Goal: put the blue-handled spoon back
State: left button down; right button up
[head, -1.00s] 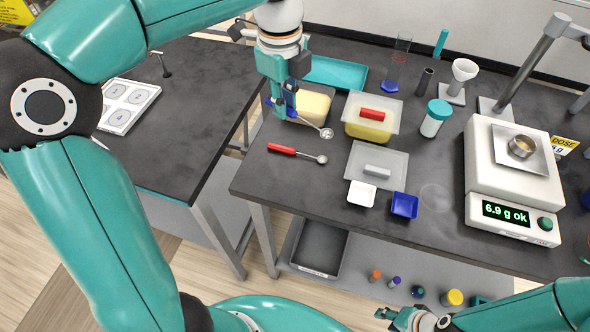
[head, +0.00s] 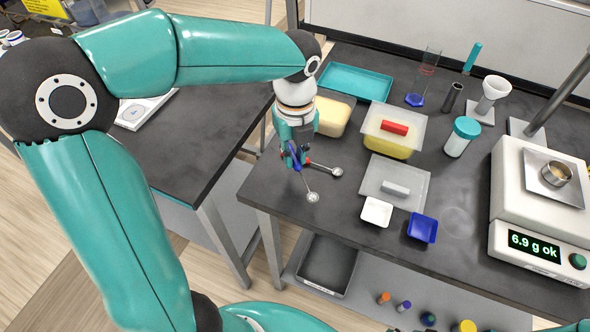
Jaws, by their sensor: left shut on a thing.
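The blue-handled spoon (head: 305,181) is in my left gripper (head: 292,160), which is shut on its blue handle. Its steel bowl points toward the front of the table, just above or at the dark top; I cannot tell if it touches. The red-handled spoon (head: 328,169) lies on the table just right of the gripper, its handle partly hidden behind the fingers. My right gripper is not in view.
Behind the left gripper is an open tub (head: 331,114). To the right are a tub with a red-handled lid (head: 392,131), a loose lid (head: 392,181), a white weighing boat (head: 376,211), a blue one (head: 422,228) and a scale (head: 535,245) reading 6.9 g ok. A teal tray (head: 356,82) lies behind.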

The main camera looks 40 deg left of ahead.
aim_at(295, 178)
pick_arm(q)
jog(key=shift+f, duration=2.7)
jog(key=shift+f, duration=0.1)
jog(key=c, duration=1.1)
grip_release()
jog(key=shift+c, duration=0.2)
jog(key=shift+r, duration=0.2)
notch_tip(295, 178, up, 12)
jog(key=shift+f+p, duration=0.1)
jog(key=shift+p, duration=0.2)
